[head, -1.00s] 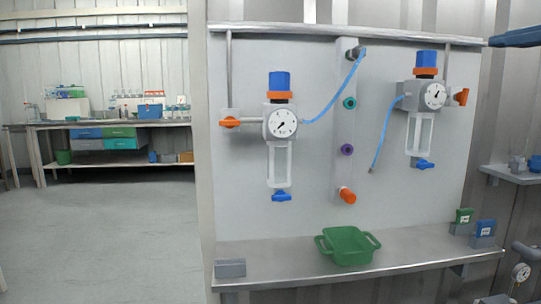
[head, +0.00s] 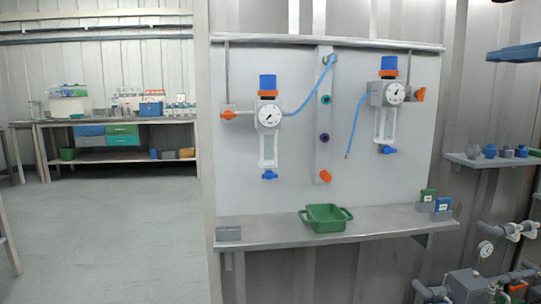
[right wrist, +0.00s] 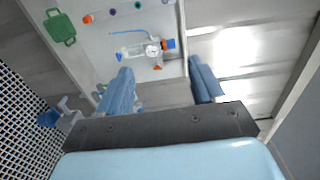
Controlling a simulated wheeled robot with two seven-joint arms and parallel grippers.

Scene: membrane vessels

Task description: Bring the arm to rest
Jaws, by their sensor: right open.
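My right gripper (right wrist: 160,88) shows in the right wrist view, with its two blue fingers spread apart and nothing between them. Beyond the fingers, apart from them, are the panel with a gauge unit (right wrist: 152,47) and the green tray (right wrist: 60,27). Neither gripper shows in the head view. There the wall panel (head: 230,180) carries a left gauge unit (head: 269,116) and a right gauge unit (head: 395,93), each with a blue hose. The green tray (head: 327,224) stands on the shelf under the panel.
A side shelf (head: 500,160) with blue fittings and grey pipework (head: 470,285) lie at the right. A bench (head: 110,123) stands far left; the floor before it is clear.

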